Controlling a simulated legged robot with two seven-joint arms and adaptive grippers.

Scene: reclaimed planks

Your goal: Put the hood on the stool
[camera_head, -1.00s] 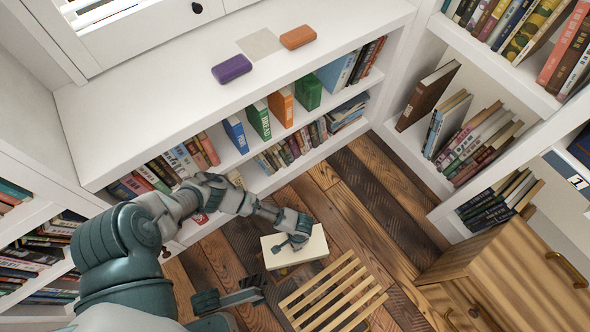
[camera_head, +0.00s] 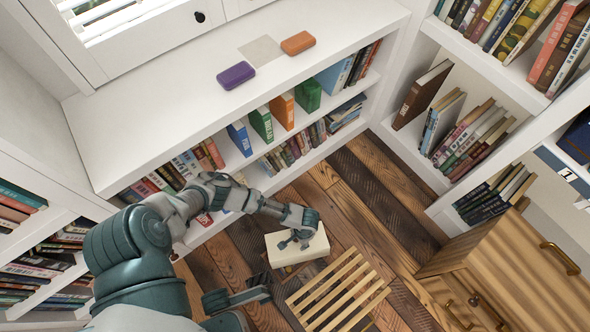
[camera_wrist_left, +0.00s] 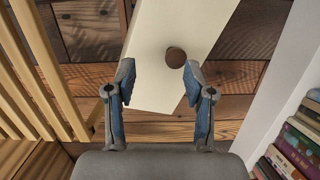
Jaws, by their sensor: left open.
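A cream box-like piece, which I take for the hood (camera_head: 312,250), is on the plank floor in front of the low bookcase. The left wrist view shows its pale top (camera_wrist_left: 165,35) with a round brown knob or hole. My left gripper (camera_head: 294,241) is above it, jaws open. In the left wrist view its two fingertips (camera_wrist_left: 158,78) lie over the pale top, the round brown spot between them near the right finger. I cannot tell if they touch it. The slatted wooden stool (camera_head: 321,275) stands beside the hood, toward me and right.
A white low bookcase (camera_head: 150,130) runs behind, with a purple block (camera_head: 236,75) and an orange block (camera_head: 298,43) on top. A wooden cabinet (camera_head: 500,265) stands right of the stool. Bare floor (camera_head: 385,200) lies between stool and shelves.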

